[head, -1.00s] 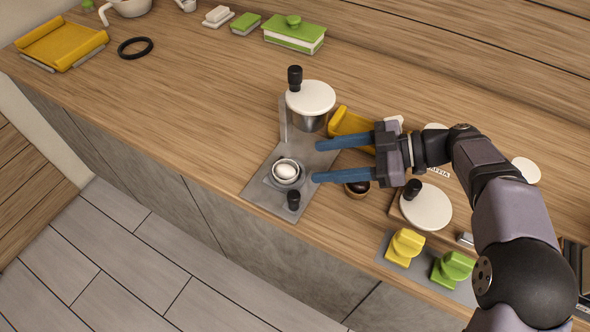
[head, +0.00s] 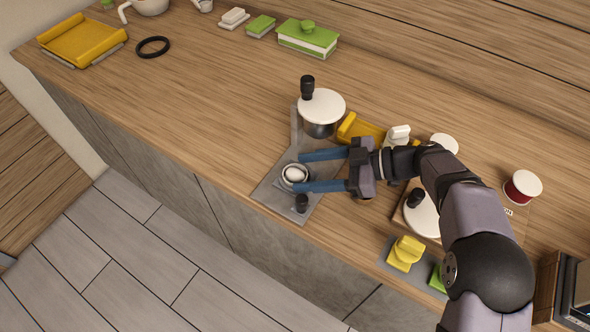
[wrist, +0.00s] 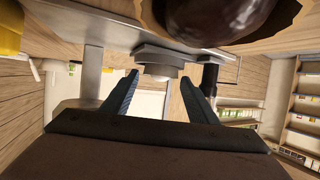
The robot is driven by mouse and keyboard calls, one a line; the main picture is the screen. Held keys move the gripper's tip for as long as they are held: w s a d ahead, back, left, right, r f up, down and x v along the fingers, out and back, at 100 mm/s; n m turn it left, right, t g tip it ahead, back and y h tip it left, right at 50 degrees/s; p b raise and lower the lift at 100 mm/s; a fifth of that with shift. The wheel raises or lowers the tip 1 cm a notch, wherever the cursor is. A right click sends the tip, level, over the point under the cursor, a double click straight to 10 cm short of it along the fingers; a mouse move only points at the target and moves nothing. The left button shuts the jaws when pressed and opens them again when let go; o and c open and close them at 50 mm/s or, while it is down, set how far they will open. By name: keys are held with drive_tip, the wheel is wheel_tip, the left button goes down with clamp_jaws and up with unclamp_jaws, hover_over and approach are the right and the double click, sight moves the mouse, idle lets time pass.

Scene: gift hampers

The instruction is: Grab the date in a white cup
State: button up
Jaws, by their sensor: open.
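A small pale cup (head: 284,179) stands on a grey metal plate (head: 270,190) in the head view, with a white rounded thing (head: 296,174) in it. My gripper (head: 298,172) is open and empty, with one blue finger on each side of this cup in the picture; I cannot tell their height above it. A dark brown glossy rounded thing (wrist: 215,12), possibly the date, lies in a tan-rimmed holder at the wrist view's top. My gripper hides it in the head view.
A white-lidded pot (head: 322,104) and a black knob (head: 302,203) stand close to the fingers. A yellow tray (head: 357,129) lies behind my gripper. Yellow (head: 405,252) and green (head: 437,278) pieces sit near the front edge. The counter's left middle is clear.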

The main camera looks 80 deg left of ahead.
sight(303, 174)
drive_tip(key=shift+x, duration=0.8)
drive_tip(key=c, duration=0.8)
drive_tip(key=shift+r, duration=0.2)
wheel_tip(303, 174, up, 18)
drive_tip(key=b, duration=0.4)
drive_tip(key=shift+f, duration=0.15)
